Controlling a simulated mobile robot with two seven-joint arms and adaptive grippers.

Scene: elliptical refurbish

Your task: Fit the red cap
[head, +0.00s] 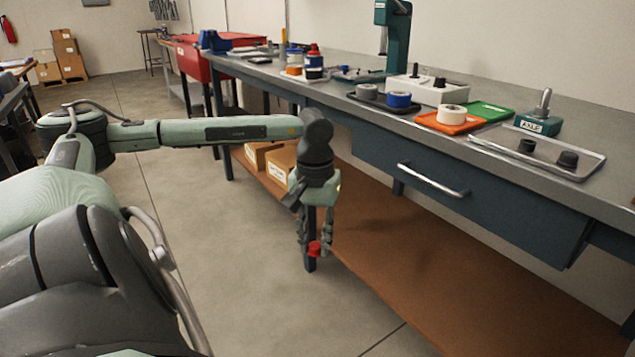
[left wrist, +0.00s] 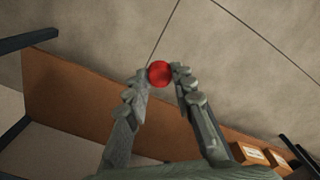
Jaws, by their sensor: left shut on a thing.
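The red cap (head: 314,249) is small and round. My left gripper (head: 315,246) is shut on it and holds it in the air in front of the workbench, below the level of its top. In the left wrist view the cap (left wrist: 160,73) sits between the two fingertips of my left gripper (left wrist: 160,75), with the floor behind it. My right gripper does not show in either view. I cannot tell which part on the bench the cap belongs to.
The workbench (head: 420,125) runs along the right with a drawer (head: 470,190) under its top. It bears an orange tray (head: 450,122), a green tray (head: 490,111) and a metal tray (head: 590,163) with black knobs. A brown lower shelf (head: 400,270) lies beneath. The floor (head: 220,270) is clear.

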